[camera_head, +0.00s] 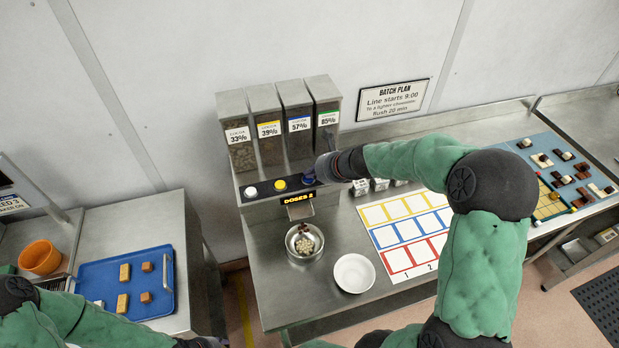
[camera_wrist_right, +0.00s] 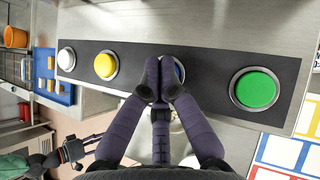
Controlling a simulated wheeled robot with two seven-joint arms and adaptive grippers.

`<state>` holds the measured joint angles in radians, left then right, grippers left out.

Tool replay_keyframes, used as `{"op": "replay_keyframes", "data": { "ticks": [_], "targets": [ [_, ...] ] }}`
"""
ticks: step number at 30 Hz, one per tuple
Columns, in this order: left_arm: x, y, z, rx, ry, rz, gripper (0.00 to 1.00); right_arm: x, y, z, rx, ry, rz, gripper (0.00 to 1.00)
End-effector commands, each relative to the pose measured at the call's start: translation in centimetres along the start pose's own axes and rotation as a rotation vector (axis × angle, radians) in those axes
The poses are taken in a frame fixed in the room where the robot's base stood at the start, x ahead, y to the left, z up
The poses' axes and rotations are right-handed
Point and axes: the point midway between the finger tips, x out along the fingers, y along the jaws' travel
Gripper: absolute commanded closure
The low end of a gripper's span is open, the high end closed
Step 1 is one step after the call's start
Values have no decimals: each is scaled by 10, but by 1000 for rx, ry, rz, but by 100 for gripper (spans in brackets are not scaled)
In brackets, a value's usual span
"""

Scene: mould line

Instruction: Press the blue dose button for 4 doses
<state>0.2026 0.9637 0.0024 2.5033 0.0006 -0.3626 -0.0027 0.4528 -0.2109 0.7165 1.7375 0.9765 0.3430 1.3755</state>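The dispenser has a dark button panel (camera_wrist_right: 215,71) with white, yellow, blue and green buttons. The blue dose button (camera_wrist_right: 180,70) is mostly hidden behind my right gripper (camera_wrist_right: 162,68), whose fingertips are together over it; I cannot tell if they touch it. In the head view the blue button (camera_head: 308,180) shows just left of the right gripper. The display (camera_head: 299,198) reads DOSES 2. A metal bowl (camera_head: 304,242) under the spout holds some brown and pale pieces. My left gripper (camera_head: 205,343) is at the bottom edge of the head view, its fingers unclear.
A blue tray (camera_head: 90,283) with several small blocks and an orange bowl (camera_head: 40,257) are at left. Four-hopper racks (camera_head: 283,125) rise behind the panel.

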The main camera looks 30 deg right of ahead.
Motion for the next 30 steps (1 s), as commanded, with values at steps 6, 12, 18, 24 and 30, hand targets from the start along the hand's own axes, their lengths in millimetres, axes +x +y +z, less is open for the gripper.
{"op": "replay_keyframes", "data": {
  "ticks": [6, 12, 18, 24, 30],
  "targets": [
    [2, 0, 0, 0, 0, 0, 60, 2, 0, -2, 1, 1, 0, 100],
    [1, 0, 0, 0, 0, 0, 60, 1, 0, -2, 1, 2, 0, 100],
    [-6, 2, 0, 0, 0, 0, 60, -4, 0, 3, 2, 2, 1, 100],
    [-7, 2, 0, 0, 0, 0, 60, -4, 0, 4, 2, 1, 0, 100],
    [-8, 3, 0, 0, 0, 0, 60, -6, 0, 5, 1, 1, 0, 100]
  ]
}}
